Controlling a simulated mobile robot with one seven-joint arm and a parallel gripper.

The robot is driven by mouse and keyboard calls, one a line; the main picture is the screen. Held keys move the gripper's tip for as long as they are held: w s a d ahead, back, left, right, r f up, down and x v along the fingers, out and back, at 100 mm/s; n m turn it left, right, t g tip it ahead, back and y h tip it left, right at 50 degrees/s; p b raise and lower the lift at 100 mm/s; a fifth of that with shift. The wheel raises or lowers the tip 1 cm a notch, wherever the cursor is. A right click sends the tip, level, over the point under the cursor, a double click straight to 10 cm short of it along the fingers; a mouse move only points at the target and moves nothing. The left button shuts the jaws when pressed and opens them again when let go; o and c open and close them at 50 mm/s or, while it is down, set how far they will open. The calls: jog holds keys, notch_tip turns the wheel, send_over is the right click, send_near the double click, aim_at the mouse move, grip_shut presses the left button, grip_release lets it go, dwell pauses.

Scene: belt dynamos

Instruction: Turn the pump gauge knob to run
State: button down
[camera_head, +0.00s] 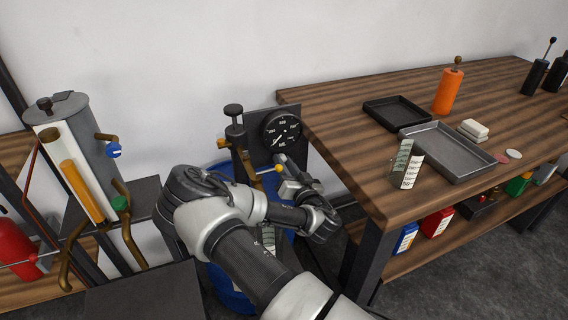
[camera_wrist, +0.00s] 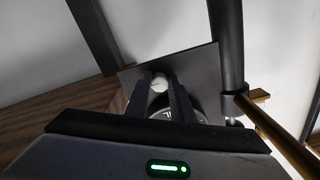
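The pump gauge (camera_head: 282,131) is a round black dial with white markings on a dark upright panel behind my arm. In the wrist view part of the dial (camera_wrist: 199,113) shows behind my right finger. A small pale round knob (camera_wrist: 159,84) on the panel lies between my fingertips. My gripper (camera_head: 283,161) is just below the dial in the head view, pointed at the panel. In the wrist view its fingers (camera_wrist: 160,88) are apart, one on each side of the knob; whether they touch it I cannot tell. The knob's setting is not readable.
A dark post and brass pipe (camera_wrist: 275,125) stand close right of my fingers. A wooden workbench (camera_head: 345,150) with trays is to the right. A blue drum (camera_head: 228,290) is below my arm. A grey tank (camera_head: 85,130) with brass pipes stands left.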

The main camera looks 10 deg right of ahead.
jog(key=shift+d+r+n, duration=0.1)
jog(key=shift+n, duration=0.2)
jog(key=n+b, duration=0.6)
jog(key=n, duration=1.1)
jog(key=shift+b, duration=0.3)
jog(key=shift+d+n, duration=0.1)
jog(key=shift+n, duration=0.2)
jog(key=c, duration=1.5)
grip_release()
jog(key=shift+c, duration=0.2)
jog(key=shift+s, duration=0.15)
